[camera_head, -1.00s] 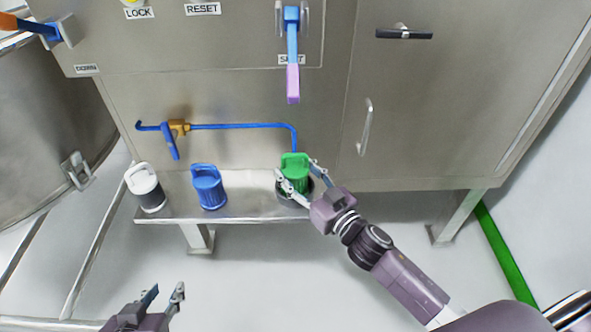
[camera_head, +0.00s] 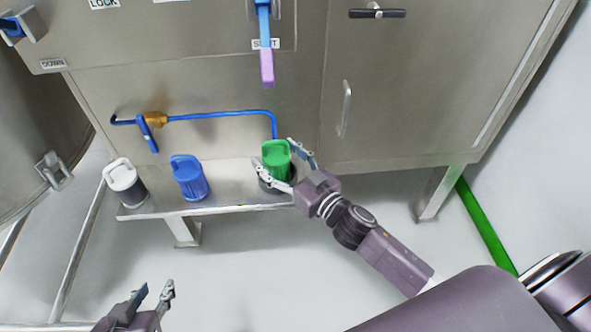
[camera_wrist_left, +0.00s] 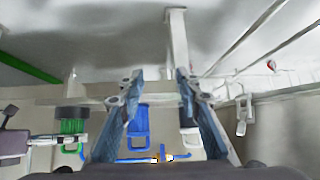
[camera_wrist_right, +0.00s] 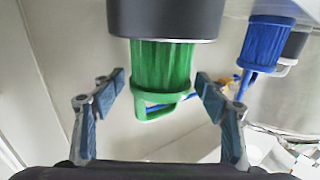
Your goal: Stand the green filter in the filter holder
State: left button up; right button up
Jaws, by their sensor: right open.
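The green filter (camera_head: 276,158) stands upright in the dark round filter holder (camera_head: 268,184) at the right end of the steel shelf. The right wrist view shows the filter (camera_wrist_right: 162,68) with its lower end inside the dark holder (camera_wrist_right: 165,18). My right gripper (camera_head: 277,156) is open, with its fingers apart on either side of the filter; in the right wrist view a gap shows beside each finger. My left gripper (camera_head: 155,291) is open and empty, low at the left, away from the shelf. The left wrist view also shows the green filter (camera_wrist_left: 72,127) in its holder.
A blue filter (camera_head: 188,178) and a white-topped dark canister (camera_head: 124,182) stand left on the shelf (camera_head: 220,195). A blue pipe (camera_head: 215,115) with a valve runs along the cabinet behind. The floor in front is clear.

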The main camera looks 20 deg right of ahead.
jog(key=shift+s+d+r, duration=0.1)
jog(key=shift+s+r, duration=0.25)
jog(key=shift+s, duration=0.1)
jog(key=s+d+f+m+g+h+p, duration=0.1)
jog(key=s+d+f+m+h, duration=0.1)
jog(key=s+d+h, duration=0.3)
jog(key=s+d+f+m+g, duration=0.1)
jog(key=s+d+f, duration=0.1)
jog(key=s, duration=0.4)
pick_arm(q)
jog(key=s+a+f+g+y, duration=0.1)
jog(key=s+f+g, duration=0.3)
jog(key=s, duration=0.4)
jog(key=shift+a+f, duration=0.15)
jog(key=shift+a, duration=0.75)
pick_arm(e)
jog(key=s+a+f+g, duration=0.2)
jog(key=s+f+g, duration=0.2)
jog(key=s, duration=0.4)
jog(key=s+a+f+n+g, duration=0.1)
jog(key=s+a+f+g, duration=0.2)
jog(key=s+g, duration=0.3)
jog(key=shift+s+f, duration=0.65)
jog(key=shift+s, duration=0.35)
pick_arm(q)
jog(key=shift+p, duration=0.35)
